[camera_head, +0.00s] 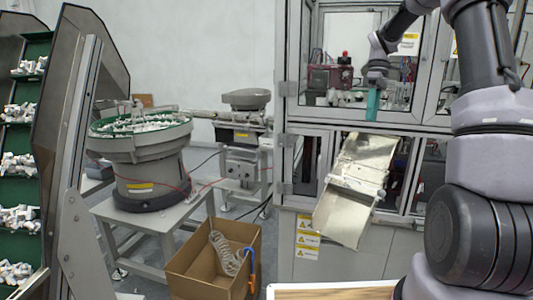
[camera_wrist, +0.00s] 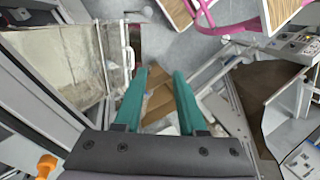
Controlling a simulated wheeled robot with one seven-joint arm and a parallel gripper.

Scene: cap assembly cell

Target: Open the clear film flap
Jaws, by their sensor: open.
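The clear film flap (camera_head: 366,157) looks like a pale, glossy, yellowish sheet on the sloping chute at the front of the machine cabinet. In the wrist view a dull translucent panel (camera_wrist: 55,62), apparently the same flap, fills the upper left beside a white bar. My gripper (camera_head: 372,104) points down above the flap's upper edge in the head view, apart from it as far as I can tell. In the wrist view its two teal fingers (camera_wrist: 160,75) are spread with nothing between them. The flap's hinge and grip edge are not clear.
The lower chute plate (camera_head: 343,217) slopes down to the left below the flap. A cardboard box (camera_head: 205,264) with a coiled hose stands on the floor. A bowl feeder (camera_head: 140,165) stands at left. The cabinet frame (camera_head: 293,100) is close beside my gripper.

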